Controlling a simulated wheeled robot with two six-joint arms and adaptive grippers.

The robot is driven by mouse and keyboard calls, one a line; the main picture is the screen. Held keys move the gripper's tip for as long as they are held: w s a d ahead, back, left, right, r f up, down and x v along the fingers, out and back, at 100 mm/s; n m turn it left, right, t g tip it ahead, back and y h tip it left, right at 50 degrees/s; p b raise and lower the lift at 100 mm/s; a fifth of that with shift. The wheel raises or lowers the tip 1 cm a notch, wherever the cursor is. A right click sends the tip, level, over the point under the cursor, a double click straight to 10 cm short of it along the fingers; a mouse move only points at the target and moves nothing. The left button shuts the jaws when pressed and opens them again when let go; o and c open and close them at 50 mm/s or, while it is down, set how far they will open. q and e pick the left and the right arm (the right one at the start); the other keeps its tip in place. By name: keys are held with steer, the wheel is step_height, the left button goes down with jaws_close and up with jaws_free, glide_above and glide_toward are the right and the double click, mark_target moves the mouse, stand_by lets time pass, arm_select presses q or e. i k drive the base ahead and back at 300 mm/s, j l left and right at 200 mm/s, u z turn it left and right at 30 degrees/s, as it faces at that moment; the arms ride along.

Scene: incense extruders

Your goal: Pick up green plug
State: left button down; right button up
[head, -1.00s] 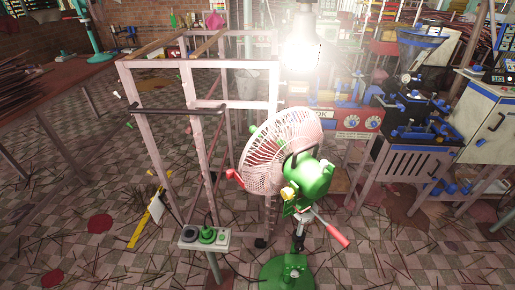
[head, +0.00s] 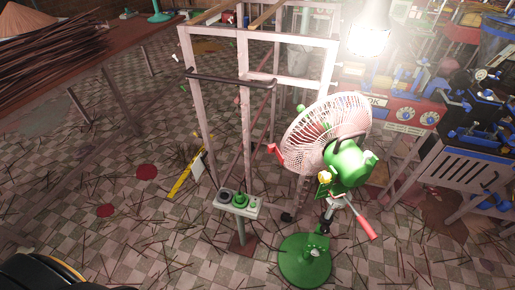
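A green plug (head: 240,200) sits upright on a pale outlet strip (head: 251,208), near a dark round socket or plug on its left. The strip is on top of a thin post, in front of the pink metal frame. A fan (head: 345,160) with a green motor housing, pale cage and round green base stands just to the right of the strip. Neither of my grippers shows in the head view. A dark rounded shape at the bottom left corner is too cut off to identify.
The pink metal frame (head: 212,120) stands behind the strip. A machine bench (head: 440,165) stands at right, a table with incense sticks (head: 70,70) at upper left. A yellow bar (head: 180,184) lies left of the frame.

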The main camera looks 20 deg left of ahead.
mark_target(240, 196)
steer(key=u, duration=0.9)
